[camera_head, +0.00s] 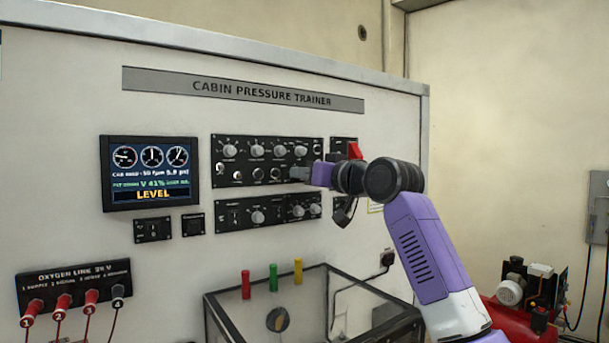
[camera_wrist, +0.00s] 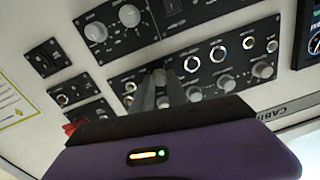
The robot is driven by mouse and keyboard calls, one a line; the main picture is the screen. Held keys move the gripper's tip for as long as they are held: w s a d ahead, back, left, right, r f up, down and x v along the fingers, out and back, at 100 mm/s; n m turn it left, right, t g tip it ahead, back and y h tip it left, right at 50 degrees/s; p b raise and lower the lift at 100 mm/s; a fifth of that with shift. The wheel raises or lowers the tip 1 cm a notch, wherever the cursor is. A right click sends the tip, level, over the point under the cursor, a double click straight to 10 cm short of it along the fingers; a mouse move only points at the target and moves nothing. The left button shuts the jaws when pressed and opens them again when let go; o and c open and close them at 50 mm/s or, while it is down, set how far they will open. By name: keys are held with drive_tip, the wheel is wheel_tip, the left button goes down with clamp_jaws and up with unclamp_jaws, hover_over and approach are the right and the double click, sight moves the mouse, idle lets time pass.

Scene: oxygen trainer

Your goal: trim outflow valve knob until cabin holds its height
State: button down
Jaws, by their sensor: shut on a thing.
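My gripper (camera_head: 297,173) reaches in from the right to the lower right part of the upper control panel (camera_head: 240,158). In the wrist view, which is turned over, the two grey fingers (camera_wrist: 160,88) are close together and shut on a control at the panel face. I take it for the outflow valve knob; the fingers hide almost all of it, including its pointer and label. The display (camera_head: 152,173) at left shows three dials, small text that seems to read V 41%, and LEVEL in yellow.
More knobs sit close beside the fingers, such as one (camera_wrist: 192,64) in the wrist view. A lower knob panel (camera_head: 240,217) lies just below my gripper. A red switch cover (camera_head: 355,150) is close to my wrist. An open-topped case (camera_head: 222,306) stands below.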

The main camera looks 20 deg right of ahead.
drive_tip(key=c, duration=1.3)
unclamp_jaws()
drive_tip(key=b+v, duration=0.3)
drive_tip(key=v, duration=0.5)
